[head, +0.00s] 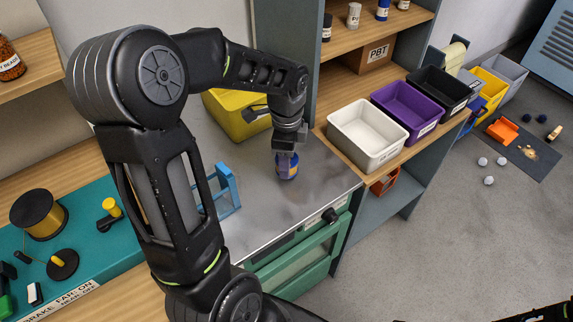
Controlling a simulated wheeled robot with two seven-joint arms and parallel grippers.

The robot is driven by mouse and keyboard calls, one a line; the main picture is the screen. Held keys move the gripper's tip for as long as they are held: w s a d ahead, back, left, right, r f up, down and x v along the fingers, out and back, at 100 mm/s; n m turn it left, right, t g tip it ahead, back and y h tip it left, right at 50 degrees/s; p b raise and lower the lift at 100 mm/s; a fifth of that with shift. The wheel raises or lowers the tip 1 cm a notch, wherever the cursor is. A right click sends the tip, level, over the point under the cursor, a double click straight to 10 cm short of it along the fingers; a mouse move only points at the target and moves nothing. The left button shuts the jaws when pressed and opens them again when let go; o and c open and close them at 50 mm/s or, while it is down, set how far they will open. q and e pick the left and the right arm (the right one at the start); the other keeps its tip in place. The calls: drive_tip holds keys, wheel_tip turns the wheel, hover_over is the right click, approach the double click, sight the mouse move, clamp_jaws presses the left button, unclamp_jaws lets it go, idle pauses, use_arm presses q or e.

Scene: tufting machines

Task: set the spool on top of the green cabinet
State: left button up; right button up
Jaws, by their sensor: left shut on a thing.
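The green cabinet (300,258) stands in the middle with a grey metal top (255,203). My left gripper (287,156) points down over the right part of this top. It is shut on a small blue thing with an orange band, which I take to be the spool (288,172). The spool is upright, at or just above the metal top; I cannot tell if it touches. The gripper hides its upper part. My right gripper is not in view.
A blue stand (225,190) and a yellow bin (237,112) are on the metal top. White (367,137), purple (405,108) and black (438,92) bins line the wooden shelf at right. A gold drum (38,214) sits on the teal surface at left.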

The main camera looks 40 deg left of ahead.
use_arm(q)
drive_tip(key=shift+f, duration=1.3)
drive_tip(key=shift+f, duration=0.1)
drive_tip(key=shift+f, duration=0.15)
drive_tip(key=o, duration=1.3)
drive_tip(key=shift+o, duration=0.2)
wheel_tip(320, 180, up, 13)
drive_tip(key=b, duration=0.1)
drive_tip(key=shift+f, duration=0.2)
drive_tip(key=shift+f, duration=0.1)
